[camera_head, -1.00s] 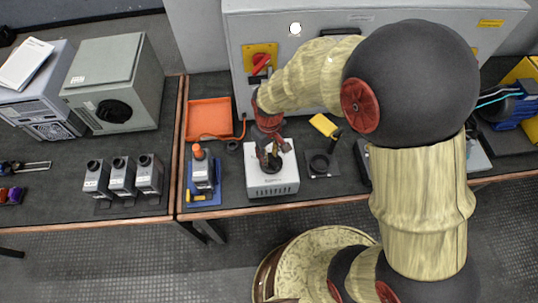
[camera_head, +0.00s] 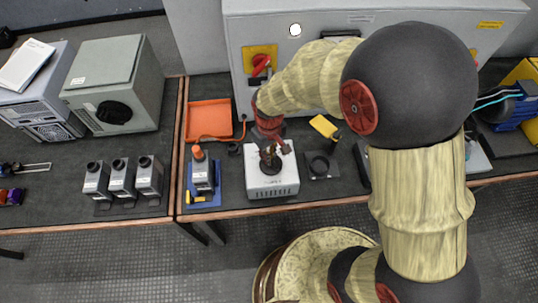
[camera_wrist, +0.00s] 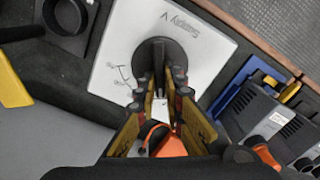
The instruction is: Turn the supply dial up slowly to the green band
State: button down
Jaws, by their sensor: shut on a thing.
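The supply box (camera_head: 285,186) is a white unit near the front edge of the bench. In the wrist view its top plate (camera_wrist: 210,50) reads "Supply V" and has a printed scale beside the dial. The black round supply dial (camera_wrist: 158,58) stands on this top plate. My gripper (camera_wrist: 160,92) is over the box with its two fingers shut on the dial, one on each side. The fingers and my arm hide part of the dial. I cannot make out a green band or the pointer. In the head view my gripper (camera_head: 270,160) comes down onto the box from above.
An orange tray (camera_head: 208,120) lies behind left. A blue stand with a grey capacitor (camera_head: 202,175) is just left of the box. A black ring-shaped holder (camera_head: 319,166) is close on the right. A grey cabinet with a red switch (camera_head: 260,64) stands behind.

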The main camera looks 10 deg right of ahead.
jog(key=shift+m+p, duration=0.3)
jog(key=shift+m, duration=0.1)
jog(key=shift+d+r+m+p, duration=0.1)
jog(key=shift+m+p, duration=0.45)
jog(key=shift+m, duration=0.35)
jog(key=shift+w+d+m+p, duration=0.15)
jog(key=shift+m+p, duration=0.55)
jog(key=shift+m, duration=0.8)
jog(key=c, duration=1.9)
grip_release()
notch_tip(320, 180, up, 12)
